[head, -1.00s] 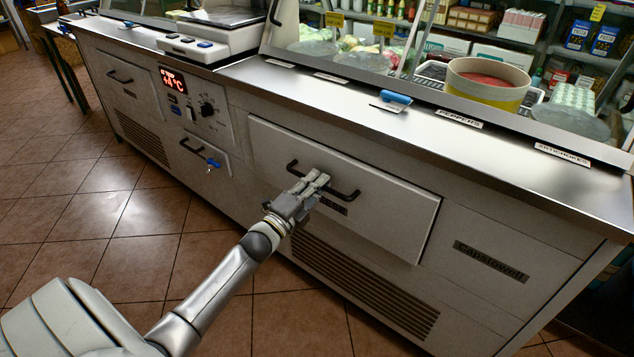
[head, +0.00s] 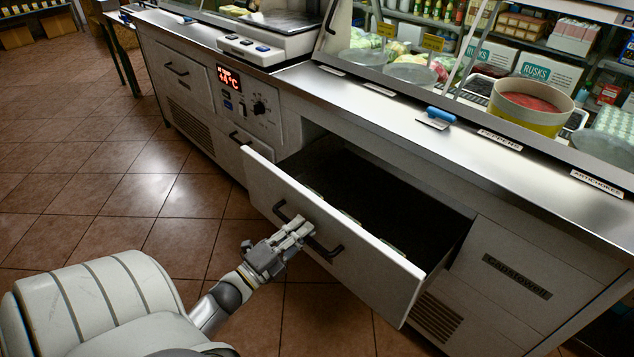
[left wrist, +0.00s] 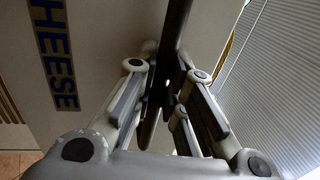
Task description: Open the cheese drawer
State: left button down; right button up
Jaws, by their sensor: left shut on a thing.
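The cheese drawer (head: 262,190) is a white-fronted drawer in the middle of the counter. It stands well out of the counter, and its dark inside (head: 370,190) shows. My left gripper (head: 303,232) is shut on the drawer's black bar handle (head: 325,248), near the handle's middle. In the left wrist view the dark handle (left wrist: 176,25) runs between the two fingers. The label reading "HEESE" (left wrist: 55,50) is on the drawer front to the left there. My right gripper is not in view.
The counter (head: 420,130) holds a blue-handled tool (head: 440,115), a scale (head: 265,48) and a yellow tub (head: 530,105) behind glass. A control panel (head: 245,95) and a smaller black-handled drawer lie to the left. The tiled floor (head: 130,190) before the counter is clear.

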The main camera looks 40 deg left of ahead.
pick_arm(q)
jog(key=shift+r+p+v, duration=0.15)
jog(key=shift+v, duration=0.8)
jog(key=shift+r+p+v, duration=0.15)
jog(key=shift+v, duration=0.85)
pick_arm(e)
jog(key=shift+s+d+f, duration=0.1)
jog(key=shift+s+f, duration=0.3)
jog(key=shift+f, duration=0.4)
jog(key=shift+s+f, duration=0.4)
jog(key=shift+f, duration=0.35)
pick_arm(q)
jog(key=c, duration=1.5)
grip_release()
jog(key=v, duration=1.2)
